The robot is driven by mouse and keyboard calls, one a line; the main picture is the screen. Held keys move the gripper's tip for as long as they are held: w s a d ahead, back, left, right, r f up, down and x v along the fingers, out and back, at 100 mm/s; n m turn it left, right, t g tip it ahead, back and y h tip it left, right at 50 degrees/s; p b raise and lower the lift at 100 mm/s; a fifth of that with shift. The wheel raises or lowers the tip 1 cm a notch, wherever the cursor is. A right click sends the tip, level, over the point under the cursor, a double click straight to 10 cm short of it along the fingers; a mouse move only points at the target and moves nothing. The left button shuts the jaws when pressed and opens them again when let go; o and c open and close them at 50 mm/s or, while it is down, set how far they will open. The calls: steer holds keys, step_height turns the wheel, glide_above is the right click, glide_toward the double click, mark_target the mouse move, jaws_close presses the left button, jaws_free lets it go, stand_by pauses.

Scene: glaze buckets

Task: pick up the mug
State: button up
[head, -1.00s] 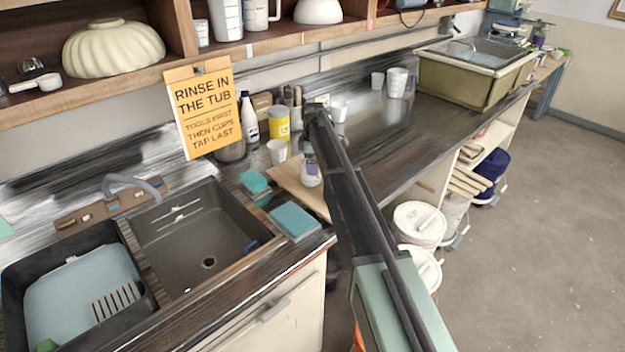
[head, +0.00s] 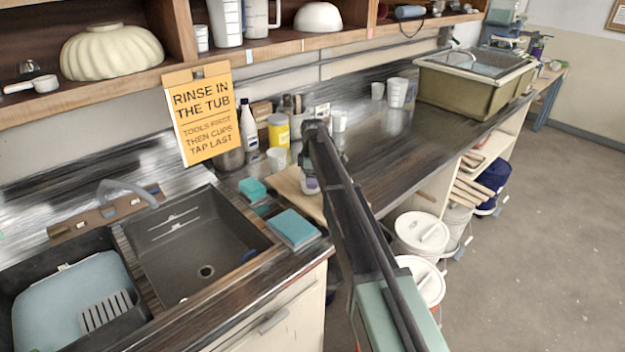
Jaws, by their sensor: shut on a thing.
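Several white cup-like vessels stand on the dark counter, and I cannot tell which is the mug. One small white cup (head: 339,121) is just right of my arm's upper end. A white cup (head: 277,159) is left of the arm, beside the yellow-labelled jar. A small cup (head: 377,91) and a larger white cup (head: 397,92) stand farther back, near the tub. My dark arm reaches up across the middle of the view. My gripper cannot be made out; the arm hides the area behind its upper end, so I see no held object.
A wooden board (head: 290,184), a small bottle (head: 309,183) and teal sponges (head: 295,229) lie near the arm. A sink (head: 185,250) is at left and a green tub (head: 465,88) at back right. Lidded buckets (head: 421,233) stand below.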

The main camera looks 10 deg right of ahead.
step_height(320, 180, up, 20)
steer(key=p, duration=2)
